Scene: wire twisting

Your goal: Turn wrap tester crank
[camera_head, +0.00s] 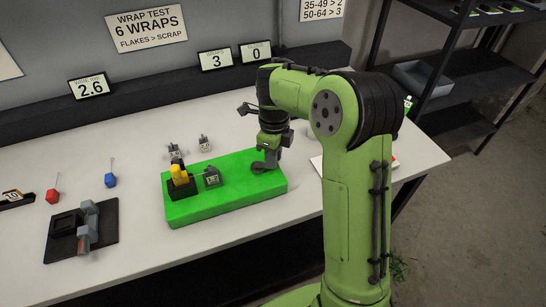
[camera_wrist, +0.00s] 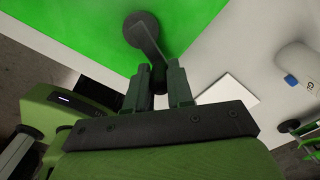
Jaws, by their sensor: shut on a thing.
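The wrap tester is a bright green board (camera_head: 215,213) on the white table, with a yellow piece (camera_head: 180,177) in a black block and a small grey metal part (camera_head: 211,177) on top. The grey crank (camera_head: 260,167) is at the board's right end, partly hidden by my gripper (camera_head: 271,150). In the wrist view, the crank (camera_wrist: 147,38) shows as a round dark hub with an arm running down to my fingers. There my gripper (camera_wrist: 161,84) is shut on the crank's handle end, mostly hidden between the fingers. The green board (camera_wrist: 60,30) fills the upper left.
A wall sign (camera_head: 147,28) reads "WRAP TEST 6 WRAPS". Small displays read 2.6 (camera_head: 90,88), 3 (camera_head: 216,61) and 0 (camera_head: 255,51). A dark fixture (camera_head: 84,230) and red (camera_head: 53,196) and blue (camera_head: 111,180) handled tools are at left. A black shelf (camera_head: 455,75) stands right.

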